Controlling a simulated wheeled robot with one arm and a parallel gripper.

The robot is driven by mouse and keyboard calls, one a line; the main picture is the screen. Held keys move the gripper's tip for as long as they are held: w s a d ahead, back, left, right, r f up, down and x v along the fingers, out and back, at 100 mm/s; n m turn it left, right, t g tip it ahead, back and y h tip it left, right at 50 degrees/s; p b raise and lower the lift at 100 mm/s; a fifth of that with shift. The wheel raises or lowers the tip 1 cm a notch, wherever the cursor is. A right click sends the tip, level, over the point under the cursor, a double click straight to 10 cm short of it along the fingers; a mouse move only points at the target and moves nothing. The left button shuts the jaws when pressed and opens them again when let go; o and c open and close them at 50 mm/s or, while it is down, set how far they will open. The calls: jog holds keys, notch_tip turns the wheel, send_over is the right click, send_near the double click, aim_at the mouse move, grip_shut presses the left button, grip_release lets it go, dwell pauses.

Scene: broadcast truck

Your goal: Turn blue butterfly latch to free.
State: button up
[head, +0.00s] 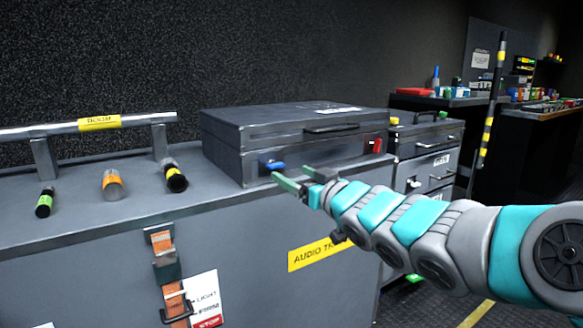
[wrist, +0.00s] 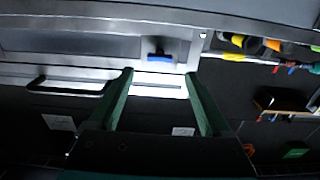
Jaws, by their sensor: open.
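The blue butterfly latch (head: 274,165) is on the front of a dark grey flat case, near its left corner. It also shows in the wrist view (wrist: 160,57), lying roughly crosswise on a light plate. My gripper (head: 292,177) is open, just in front of and slightly below the latch in the head view. In the wrist view its two green fingers (wrist: 160,74) stand apart, with the latch beyond and between the tips. Nothing is between the fingers, and I see no clear contact with the latch.
The dark case (head: 270,120) has a front handle (head: 331,128) and a red latch (head: 375,146) at its right. It sits on a grey trunk (head: 110,235) with a rail (head: 90,127) and several connectors to the left. A drawer unit (head: 430,150) stands to the right.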

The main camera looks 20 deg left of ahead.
aim_at(278, 167)
jog(key=shift+x, duration=3.4)
jog(key=shift+f, duration=0.1)
jog(key=shift+c, duration=0.3)
grip_shut()
